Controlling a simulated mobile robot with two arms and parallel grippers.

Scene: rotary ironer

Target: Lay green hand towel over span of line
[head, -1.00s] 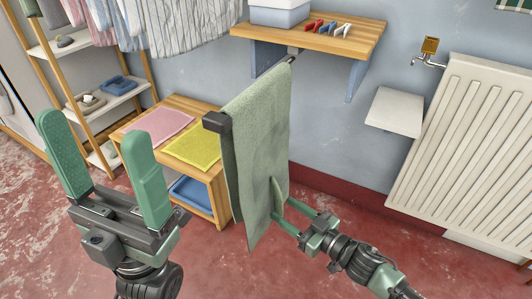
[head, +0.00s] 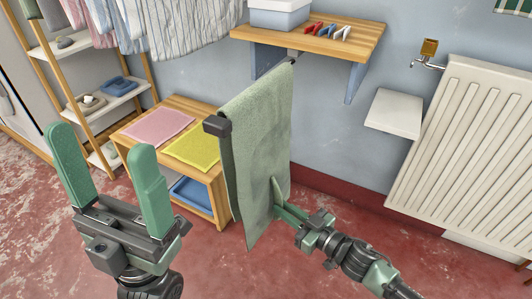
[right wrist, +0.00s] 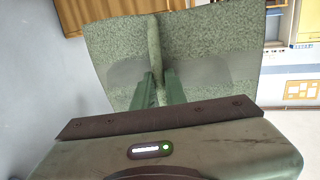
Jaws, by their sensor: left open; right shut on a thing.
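The green hand towel (head: 262,135) hangs folded over a dark bar that sticks out from under the wall shelf; the bar's block-shaped end (head: 217,125) shows at the near side. One layer hangs on each side, with the front layer reaching lower. My right gripper (head: 279,203) is shut on a pinched fold low on the front layer. In the right wrist view the towel (right wrist: 112,50) fills the upper middle, with its fold between my fingers (right wrist: 158,88). My left gripper (head: 98,145) is open and empty, left of the towel and apart from it.
A wooden bench (head: 211,178) with a pink cloth (head: 158,125) and a yellow cloth (head: 195,147) stands behind the towel. The wooden wall shelf (head: 365,38) holds a box and several pegs. A white radiator (head: 465,150) is at right. Red floor is open in front.

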